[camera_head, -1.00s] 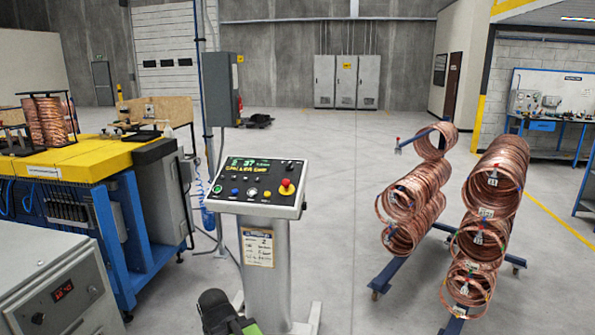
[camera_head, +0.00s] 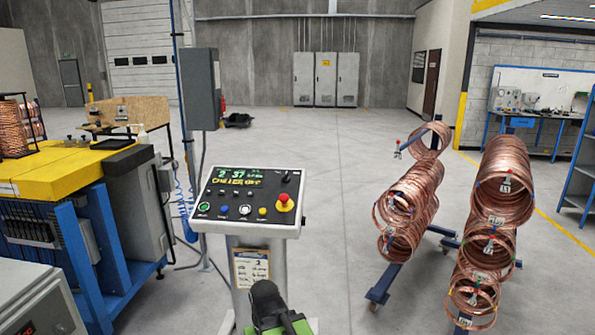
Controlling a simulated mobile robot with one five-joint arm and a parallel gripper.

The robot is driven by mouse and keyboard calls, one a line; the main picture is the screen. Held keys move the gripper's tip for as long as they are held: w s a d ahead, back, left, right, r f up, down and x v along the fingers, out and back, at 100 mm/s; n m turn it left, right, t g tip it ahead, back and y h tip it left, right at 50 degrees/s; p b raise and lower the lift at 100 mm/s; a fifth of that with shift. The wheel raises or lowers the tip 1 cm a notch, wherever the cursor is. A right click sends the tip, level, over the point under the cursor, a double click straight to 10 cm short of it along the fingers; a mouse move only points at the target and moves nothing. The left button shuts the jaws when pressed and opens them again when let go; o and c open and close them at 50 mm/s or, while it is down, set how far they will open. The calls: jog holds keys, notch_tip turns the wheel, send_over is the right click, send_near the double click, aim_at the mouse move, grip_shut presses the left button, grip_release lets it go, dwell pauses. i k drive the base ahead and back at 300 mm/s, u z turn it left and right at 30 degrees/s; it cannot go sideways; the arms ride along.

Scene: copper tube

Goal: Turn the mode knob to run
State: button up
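The control panel (camera_head: 210,215) stands on a grey pedestal left of centre, its sloped black face towards me. A lit display (camera_head: 238,176) with green and yellow text is at its top left. A small dark knob (camera_head: 286,178) is at the top right of the face; its label and setting are too small to read.
A yellow-topped blue machine (camera_head: 60,168) stands left, with a grey cabinet (camera_head: 35,305) before it. Racks with copper coils (camera_head: 405,205) (camera_head: 495,195) stand right. A paper notice (camera_head: 250,266) is on the pedestal. Open grey floor lies behind and right of the panel.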

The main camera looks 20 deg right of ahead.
aim_at(285, 177)
jog(key=z, duration=0.15)
jog(key=i, duration=0.75)
jog(key=u, duration=0.65)
jog(key=i, duration=0.5)
jog(key=u, duration=0.35)
